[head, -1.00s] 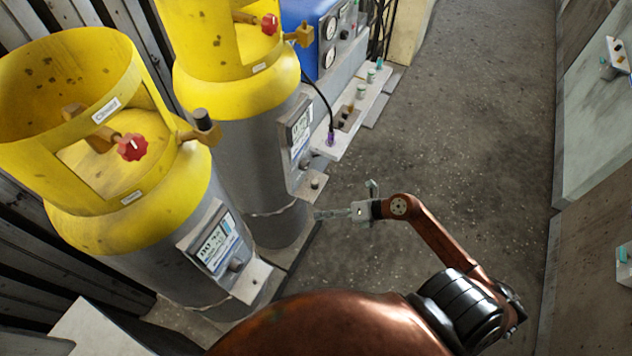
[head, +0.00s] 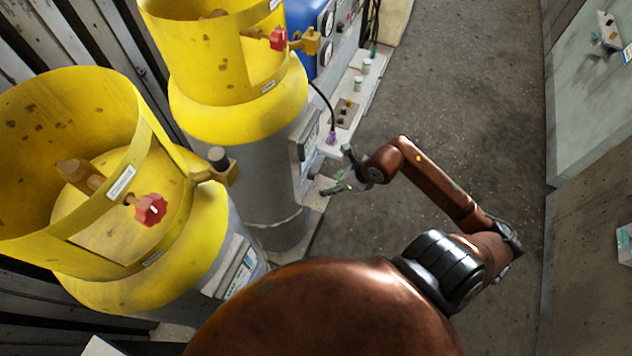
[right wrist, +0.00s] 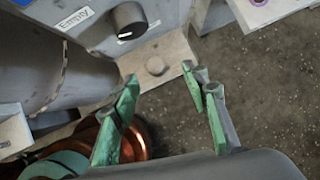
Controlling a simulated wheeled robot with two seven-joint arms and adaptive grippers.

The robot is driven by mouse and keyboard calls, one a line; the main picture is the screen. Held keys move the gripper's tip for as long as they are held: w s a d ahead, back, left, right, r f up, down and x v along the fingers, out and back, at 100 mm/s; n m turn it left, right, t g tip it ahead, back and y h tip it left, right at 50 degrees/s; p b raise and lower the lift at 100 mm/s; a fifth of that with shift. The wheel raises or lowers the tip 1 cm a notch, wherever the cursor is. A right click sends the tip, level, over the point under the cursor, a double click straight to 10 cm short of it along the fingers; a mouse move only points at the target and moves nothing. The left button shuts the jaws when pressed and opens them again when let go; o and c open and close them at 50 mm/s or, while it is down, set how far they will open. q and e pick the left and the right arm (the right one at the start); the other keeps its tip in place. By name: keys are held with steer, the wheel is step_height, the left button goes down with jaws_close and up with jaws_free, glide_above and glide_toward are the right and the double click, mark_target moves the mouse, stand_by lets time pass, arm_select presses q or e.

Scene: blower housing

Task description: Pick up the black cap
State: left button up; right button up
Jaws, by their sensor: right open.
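A small black cap (head: 218,157) stands upright on the brass outlet of the nearer yellow gas cylinder (head: 95,160), in the left half of the head view. My right gripper (head: 341,170) is well to the right of the cap, beside the lower front of the farther cylinder (head: 235,95). In the right wrist view my right gripper (right wrist: 160,75) is open and empty. The black cap cannot be made out there. My left gripper is not in view.
A black knob (right wrist: 128,20) sits beside an "Empty" label (right wrist: 74,19). Red valve handles (head: 151,210) and tall yellow collars surround the cylinder tops. A pale ledge with small items (head: 350,105) runs behind. The grey floor (head: 450,90) on the right is clear.

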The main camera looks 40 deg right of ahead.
steer(key=x, duration=0.4)
steer(key=a+b+x, duration=0.1)
steer(key=x, duration=0.1)
steer(key=shift+f, duration=0.3)
steer(key=shift+w+f, duration=0.25)
steer(key=shift+f, duration=0.1)
steer(key=shift+s, duration=0.1)
steer(key=shift+c, duration=0.4)
steer(key=c, duration=1)
